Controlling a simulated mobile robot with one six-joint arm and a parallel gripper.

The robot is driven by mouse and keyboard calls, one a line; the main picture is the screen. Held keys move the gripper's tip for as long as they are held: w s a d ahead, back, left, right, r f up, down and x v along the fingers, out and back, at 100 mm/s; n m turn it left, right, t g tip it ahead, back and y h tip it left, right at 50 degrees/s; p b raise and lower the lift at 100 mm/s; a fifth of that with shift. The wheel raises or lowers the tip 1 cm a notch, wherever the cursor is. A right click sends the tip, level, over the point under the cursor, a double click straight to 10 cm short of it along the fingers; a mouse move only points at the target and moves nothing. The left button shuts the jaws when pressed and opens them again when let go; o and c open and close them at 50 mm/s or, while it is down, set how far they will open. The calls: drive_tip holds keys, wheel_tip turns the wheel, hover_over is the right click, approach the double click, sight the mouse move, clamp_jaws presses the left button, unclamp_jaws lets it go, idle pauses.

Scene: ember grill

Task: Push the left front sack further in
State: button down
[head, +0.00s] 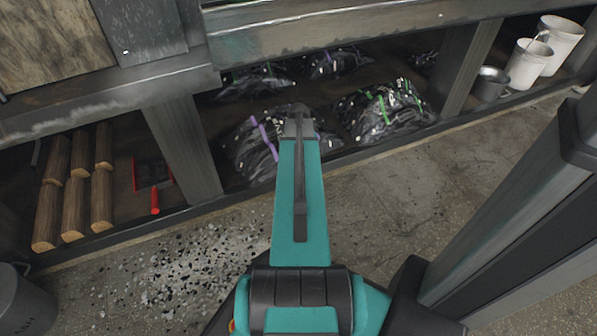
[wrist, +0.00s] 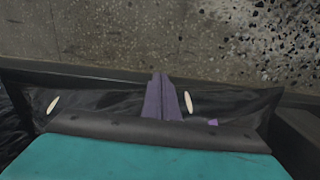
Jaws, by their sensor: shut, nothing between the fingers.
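The left front sack (head: 246,152) is black, shiny and crumpled with purple strips, low in the shelf bay at its front edge. My teal arm reaches in over it and hides its middle and right part. My gripper (head: 298,118) is shut and empty, over the sack's upper right part in the head view; I cannot tell whether it touches. In the wrist view, my gripper's narrow fingers (wrist: 160,80) are together in front of dark material, with a small purple patch to their right. The right front sack (head: 388,112) has green strips and lies beside it.
More black sacks (head: 335,62) lie behind. A post (head: 182,150) bounds the bay on the left, and another (head: 470,68) on the right. Logs (head: 73,190) and a red-handled tool (head: 155,200) are left; buckets (head: 525,62) are right. Dark and pale bits litter the floor (head: 190,265).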

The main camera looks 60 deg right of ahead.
sight(281, 116)
drive_tip(key=shift+w, duration=0.1)
idle(0.3)
drive_tip(key=shift+w+d+r+p, duration=0.1)
drive_tip(key=shift+w+d+p, duration=0.45)
drive_tip(key=shift+w+p, duration=0.05)
drive_tip(key=w+d+p, duration=0.9)
drive_tip(key=w+d, duration=0.1)
drive_tip(key=w, duration=0.3)
drive_tip(key=shift+w, duration=0.2)
idle(0.3)
idle(0.4)
drive_tip(key=shift+s+r+p, duration=0.1)
drive_tip(key=shift+r+p, duration=0.9)
drive_tip(key=shift+r, duration=2.7)
drive_tip(key=shift+s, duration=0.1)
